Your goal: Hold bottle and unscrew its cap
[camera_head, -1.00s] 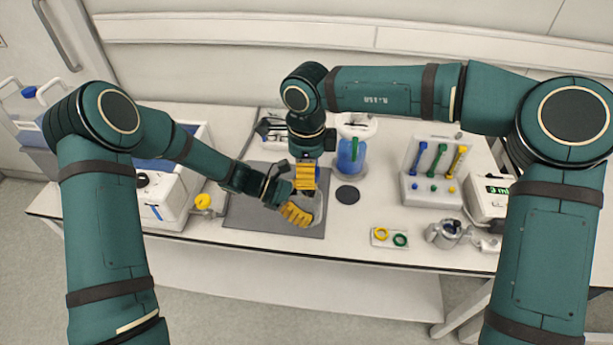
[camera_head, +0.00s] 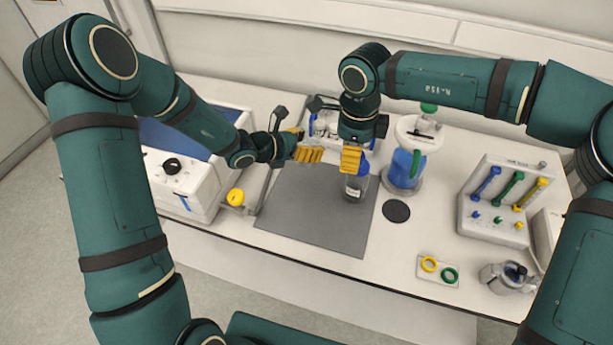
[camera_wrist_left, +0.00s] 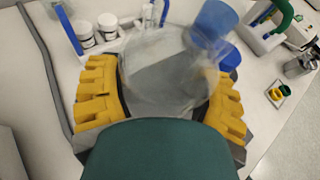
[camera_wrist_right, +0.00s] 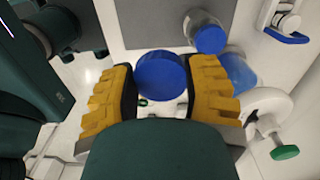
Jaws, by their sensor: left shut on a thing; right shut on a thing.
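In the head view my left gripper (camera_head: 309,154) is above the back left of the grey mat. In the left wrist view its yellow fingers are shut on a clear bottle (camera_wrist_left: 165,75). The bottle is blurred there, and I cannot make out its mouth. My right gripper (camera_head: 352,158) is a little to the right of the left one. In the right wrist view it is shut on a blue cap (camera_wrist_right: 160,75), with no bottle body clearly visible under it. The two grippers are apart. Another clear bottle (camera_head: 354,191) with a blue cap (camera_wrist_right: 209,40) stands upright on the mat.
The grey mat (camera_head: 305,215) is mostly bare. A jug with blue liquid (camera_head: 404,165) stands right of it, near a black disc (camera_head: 396,210). A tool rack (camera_head: 495,215) and a plate with rings (camera_head: 438,270) are further right. A white box (camera_head: 170,175) stands at the left.

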